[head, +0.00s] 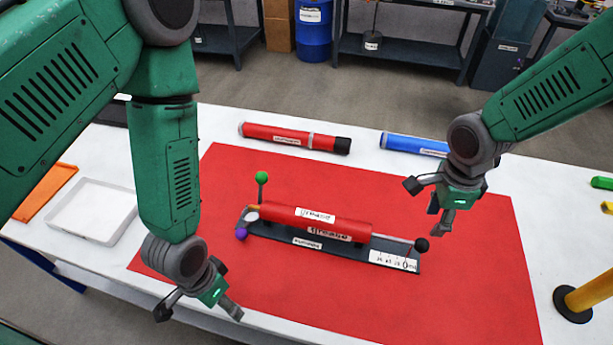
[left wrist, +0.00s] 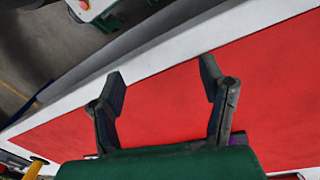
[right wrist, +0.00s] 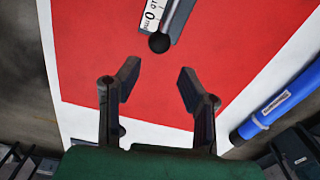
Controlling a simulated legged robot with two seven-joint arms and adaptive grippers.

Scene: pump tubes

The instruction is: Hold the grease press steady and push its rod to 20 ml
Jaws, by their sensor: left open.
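The grease press (head: 355,227) lies on its dark base in the middle of the red mat. Its thin rod (head: 393,239) sticks out to the right and ends in a black knob (head: 421,244), over a white scale (head: 393,260). The knob also shows in the right wrist view (right wrist: 159,42). My left gripper (head: 203,308) is open and empty, in front of the press's left end near the mat's front edge. My right gripper (head: 427,202) is open and empty, behind the knob and apart from it. Whether the rod touches a scale mark is too small to read.
A green ball (head: 262,178) and a purple ball (head: 241,234) stick out at the press's left end. A red tube (head: 275,135) and a blue tube (head: 415,145) lie behind the mat. A white tray (head: 92,210) stands left. The red mat (head: 470,300) is clear at right.

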